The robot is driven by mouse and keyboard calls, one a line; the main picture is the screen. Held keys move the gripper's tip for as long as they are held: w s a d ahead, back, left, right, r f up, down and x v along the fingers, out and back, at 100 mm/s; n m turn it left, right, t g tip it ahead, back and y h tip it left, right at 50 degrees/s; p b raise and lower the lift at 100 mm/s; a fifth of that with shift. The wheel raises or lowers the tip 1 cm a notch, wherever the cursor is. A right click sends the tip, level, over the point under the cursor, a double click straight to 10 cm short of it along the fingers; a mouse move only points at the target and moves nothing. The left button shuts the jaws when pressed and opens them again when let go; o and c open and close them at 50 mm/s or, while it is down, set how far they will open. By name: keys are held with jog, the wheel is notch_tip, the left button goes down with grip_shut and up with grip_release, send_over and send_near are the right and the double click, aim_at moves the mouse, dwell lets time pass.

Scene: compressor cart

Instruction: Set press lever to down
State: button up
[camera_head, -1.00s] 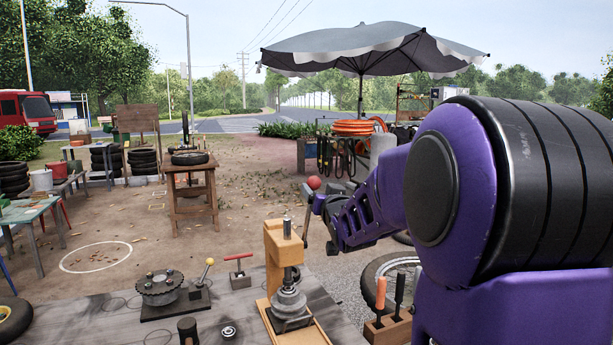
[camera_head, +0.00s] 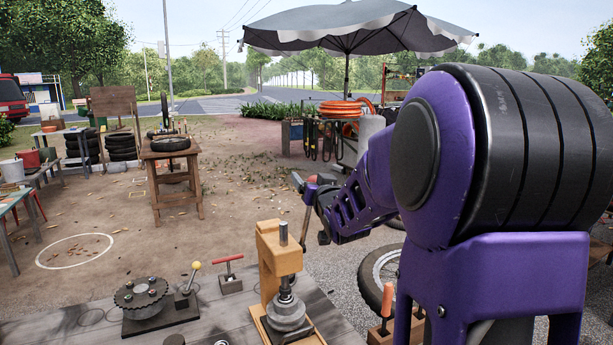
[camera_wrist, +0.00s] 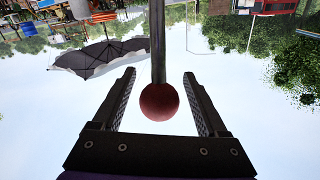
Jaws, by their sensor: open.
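The press (camera_head: 275,250) is a yellow-orange frame with a metal ram, standing on the grey bench. Its lever (camera_head: 304,224) shows as a thin rod to the right of the frame, rising to my gripper (camera_head: 304,186). In the wrist view, the lever rod (camera_wrist: 157,40) comes in from the top and ends in a red ball knob (camera_wrist: 159,101). The knob sits between my two open fingers, with a visible gap on each side.
On the bench to the left are a toothed disc fixture (camera_head: 143,294), a yellow-knobbed lever (camera_head: 188,282) and a red T-handle (camera_head: 229,273). Orange-handled tools (camera_head: 387,302) stand in a wooden block at right. A wheel (camera_head: 375,275) lies beyond the bench.

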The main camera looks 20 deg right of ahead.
jog(key=shift+w, duration=0.1)
grip_shut()
dwell(0.4)
dwell(1.1)
